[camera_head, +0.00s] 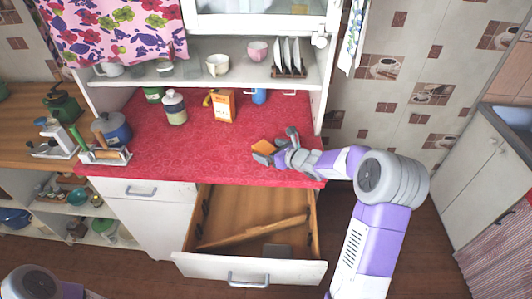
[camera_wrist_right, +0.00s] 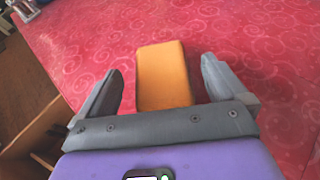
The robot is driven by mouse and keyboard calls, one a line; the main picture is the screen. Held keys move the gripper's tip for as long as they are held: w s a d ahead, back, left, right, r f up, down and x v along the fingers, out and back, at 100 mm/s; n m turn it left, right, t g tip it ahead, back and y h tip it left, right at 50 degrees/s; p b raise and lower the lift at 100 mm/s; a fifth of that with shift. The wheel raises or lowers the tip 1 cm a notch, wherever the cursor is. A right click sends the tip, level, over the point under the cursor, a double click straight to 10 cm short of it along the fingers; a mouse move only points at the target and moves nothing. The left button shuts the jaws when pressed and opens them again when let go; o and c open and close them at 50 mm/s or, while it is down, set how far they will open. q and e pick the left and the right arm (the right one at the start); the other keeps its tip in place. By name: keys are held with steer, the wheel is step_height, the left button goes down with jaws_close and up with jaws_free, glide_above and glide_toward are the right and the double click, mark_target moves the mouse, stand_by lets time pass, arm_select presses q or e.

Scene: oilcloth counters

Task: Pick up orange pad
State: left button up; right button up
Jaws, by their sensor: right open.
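The orange pad (camera_head: 264,146) lies flat on the red counter (camera_head: 225,158), near its front edge. It also shows in the right wrist view (camera_wrist_right: 163,74) as an orange block between the two fingers. My right gripper (camera_head: 275,147) is open, with its fingers on either side of the pad's near part and gaps on both sides. In the right wrist view my right gripper (camera_wrist_right: 158,88) has its grey fingers spread wide. Whether the fingers are level with the pad is hard to tell. My left gripper is not in view; only part of my left arm shows at the bottom left.
An open drawer (camera_head: 248,270) with a wooden board (camera_head: 255,232) juts out below the counter. Behind the pad stand an orange-and-white box (camera_head: 223,106), a blue mug (camera_head: 259,96) and a jar (camera_head: 175,107). A shelf (camera_head: 205,78) holds cups and a plate rack. The counter's middle is clear.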

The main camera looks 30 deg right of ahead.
steer(key=x, duration=0.2)
steer(key=shift+w+f, duration=0.2)
steer(key=shift+w, duration=0.15)
steer(key=c, duration=1)
steer(key=shift+r, duration=0.15)
steer(key=shift+c, duration=0.2)
